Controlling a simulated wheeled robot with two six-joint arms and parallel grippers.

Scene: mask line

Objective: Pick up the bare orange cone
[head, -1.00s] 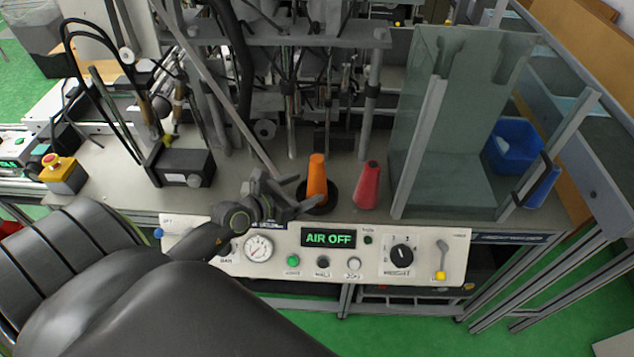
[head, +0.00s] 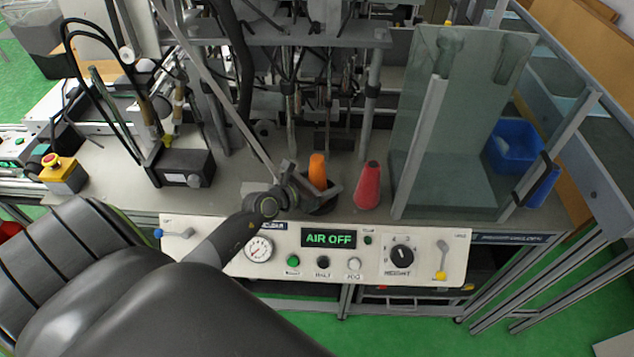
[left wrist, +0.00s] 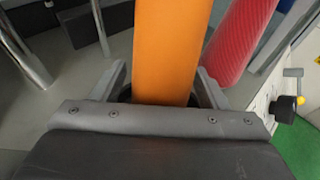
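The bare orange cone (head: 318,172) stands upright in a dark round base on the grey bench top, behind the control panel. My left gripper (head: 312,186) is at the cone, with its fingers low around it. In the left wrist view the orange cone (left wrist: 166,50) rises between the two fingers (left wrist: 163,88), with a small gap visible beside it. The fingers look open; the cone's lower end is hidden behind the gripper's front edge. My right gripper is not in view.
A red, textured cone (head: 368,186) stands close to the right of the orange one. A clear guard panel (head: 450,130) is farther right. The control panel (head: 200,240) with an "AIR OFF" display runs along the front. Machine posts stand behind.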

